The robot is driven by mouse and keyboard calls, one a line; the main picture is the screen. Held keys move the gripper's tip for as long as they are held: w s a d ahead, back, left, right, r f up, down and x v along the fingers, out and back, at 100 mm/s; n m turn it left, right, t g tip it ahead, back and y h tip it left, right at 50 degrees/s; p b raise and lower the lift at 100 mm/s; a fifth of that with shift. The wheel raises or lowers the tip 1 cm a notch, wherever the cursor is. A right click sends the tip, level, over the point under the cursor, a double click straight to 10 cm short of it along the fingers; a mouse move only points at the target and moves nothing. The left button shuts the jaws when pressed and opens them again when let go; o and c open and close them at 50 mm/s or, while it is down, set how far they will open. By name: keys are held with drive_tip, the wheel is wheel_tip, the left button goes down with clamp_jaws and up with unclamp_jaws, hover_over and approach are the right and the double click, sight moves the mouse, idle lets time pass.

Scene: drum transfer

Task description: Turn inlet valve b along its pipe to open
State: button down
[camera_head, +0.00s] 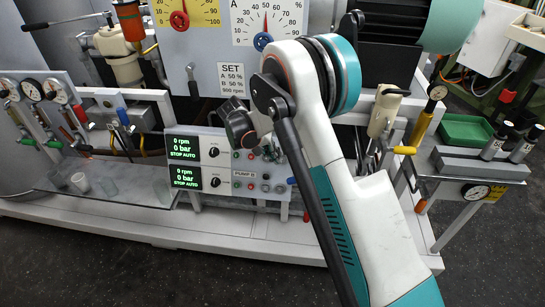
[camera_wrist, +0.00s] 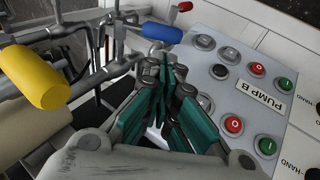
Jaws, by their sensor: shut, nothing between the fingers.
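In the wrist view my gripper (camera_wrist: 163,85) has its teal fingers together with nothing between them. A blue valve handle (camera_wrist: 162,32) lies just beyond the fingertips, apart from them as far as I can tell. A larger yellow handle (camera_wrist: 38,77) is at the left, and a small red handle (camera_wrist: 185,6) is at the top. No label marks any of them as inlet valve b. In the head view a blue handle end (camera_head: 291,181) and a yellow handle (camera_head: 405,150) show beside my arm. My fingers are hidden there.
The PUMP B button panel (camera_wrist: 250,85) is close at the right of my fingers. In the head view the pump displays (camera_head: 185,162) read 0 rpm, 0 bar, STOP AUTO. Pipes and a steel frame crowd the left of the wrist view. A green tray (camera_head: 466,131) is at the right.

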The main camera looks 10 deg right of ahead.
sight(301, 178)
drive_tip(key=b+x, duration=0.4)
drive_tip(key=x, duration=0.7)
drive_tip(key=shift+d+f, duration=0.1)
drive_tip(key=shift+f, duration=0.05)
drive_tip(key=shift+w+f, duration=0.1)
drive_tip(key=shift+f, duration=0.1)
